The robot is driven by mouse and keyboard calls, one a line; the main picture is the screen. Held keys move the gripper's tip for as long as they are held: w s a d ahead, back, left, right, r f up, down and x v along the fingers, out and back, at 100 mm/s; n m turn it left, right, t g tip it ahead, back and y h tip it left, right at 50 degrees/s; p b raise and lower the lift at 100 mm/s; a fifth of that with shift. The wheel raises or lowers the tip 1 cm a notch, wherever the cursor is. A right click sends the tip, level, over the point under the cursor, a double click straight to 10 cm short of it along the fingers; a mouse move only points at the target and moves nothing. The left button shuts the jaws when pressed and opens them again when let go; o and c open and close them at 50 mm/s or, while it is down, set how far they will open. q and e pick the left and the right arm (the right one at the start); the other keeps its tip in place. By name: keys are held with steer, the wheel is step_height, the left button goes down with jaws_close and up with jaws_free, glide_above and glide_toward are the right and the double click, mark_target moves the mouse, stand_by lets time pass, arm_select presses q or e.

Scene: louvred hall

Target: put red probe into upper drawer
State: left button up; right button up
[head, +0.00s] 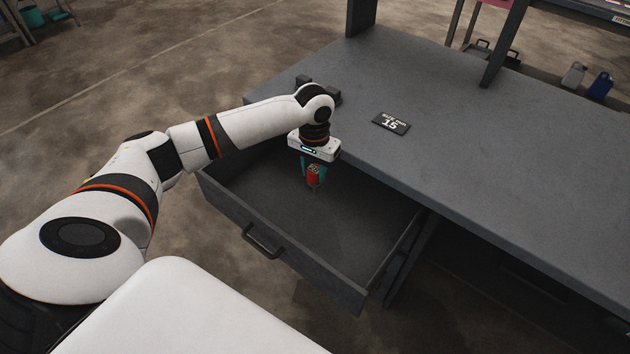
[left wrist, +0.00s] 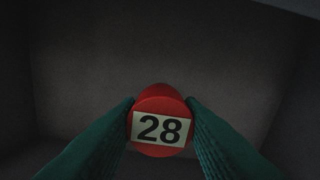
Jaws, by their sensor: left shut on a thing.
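The red probe (head: 314,176) is held upright or nearly so in my left gripper (head: 313,171), over the open upper drawer (head: 262,213). In the left wrist view the probe (left wrist: 158,92) shows its round red end with a label reading 28. The teal fingers of the left gripper (left wrist: 160,125) press on it from both sides. The grey drawer floor (left wrist: 90,70) lies behind it. I cannot tell whether the probe's lower end touches the floor. The drawer is pulled well out and looks empty. My right gripper is not in view.
The grey workbench top (head: 480,160) is beside the drawer, with a black plate marked 15 (head: 391,124) on it. Dark bench uprights (head: 503,45) stand at the back. A blue bottle (head: 600,86) and a grey bottle (head: 574,74) are at the far right.

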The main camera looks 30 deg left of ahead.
mark_target(314, 182)
arm_select(q)
step_height(314, 182, down, 4)
steer(key=shift+r, duration=0.1)
steer(key=shift+f, duration=0.2)
steer(key=shift+f, duration=0.45)
steer(key=o, duration=1)
steer(key=shift+r, duration=0.1)
steer(key=shift+r, duration=0.3)
step_height(314, 182, up, 12)
steer(key=shift+r, duration=0.25)
